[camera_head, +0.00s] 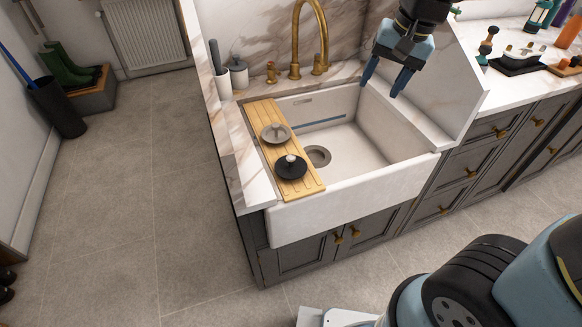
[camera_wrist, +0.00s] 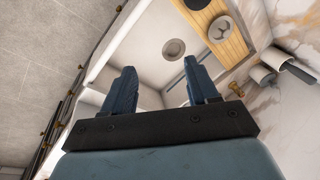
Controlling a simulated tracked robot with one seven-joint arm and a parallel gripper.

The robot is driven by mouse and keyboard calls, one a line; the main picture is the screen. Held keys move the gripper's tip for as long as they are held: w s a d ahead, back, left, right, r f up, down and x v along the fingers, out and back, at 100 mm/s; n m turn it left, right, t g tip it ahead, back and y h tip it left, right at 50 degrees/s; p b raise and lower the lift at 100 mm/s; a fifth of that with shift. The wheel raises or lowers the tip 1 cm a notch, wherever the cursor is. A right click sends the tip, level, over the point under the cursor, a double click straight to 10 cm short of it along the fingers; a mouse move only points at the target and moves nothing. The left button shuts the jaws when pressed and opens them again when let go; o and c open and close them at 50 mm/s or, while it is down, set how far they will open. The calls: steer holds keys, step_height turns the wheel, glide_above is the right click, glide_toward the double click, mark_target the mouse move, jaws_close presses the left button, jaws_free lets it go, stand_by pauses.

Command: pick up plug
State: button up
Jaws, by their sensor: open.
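Two round, knobbed discs that look like sink plugs lie on a wooden board (camera_head: 262,113) across the left side of the white sink. The grey plug (camera_head: 275,133) is farther back. The black plug (camera_head: 291,168) has a pale knob and is nearer the front. In the wrist view, the grey plug (camera_wrist: 221,30) rests on the board (camera_wrist: 238,50), and the black plug (camera_wrist: 196,3) is cut by the top edge. My gripper (camera_head: 381,89) is open and empty above the sink's back right, well apart from both plugs. Its fingers also show in the wrist view (camera_wrist: 158,66).
The brass faucet (camera_head: 297,62) rises behind the sink. The basin is empty around its drain (camera_head: 318,156). A raised white panel (camera_head: 445,75) borders the sink's right side. Grey and white containers (camera_head: 238,72) stand at the back left. Several items cover the right counter.

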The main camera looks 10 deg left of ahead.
steer(key=w+a+f+g+h, duration=0.1)
steer(key=a+f, duration=0.6)
steer(key=a, duration=0.4)
steer(key=h, duration=0.1)
glide_above(291, 157)
step_height(291, 157, down, 5)
steer(key=shift+m, duration=0.5)
steer(key=f, duration=0.8)
steer(key=shift+w+a+f, duration=0.1)
steer(key=shift+a+f, duration=0.15)
steer(key=shift+d+f, duration=0.2)
steer(key=shift+f, duration=2.45)
jaws_close()
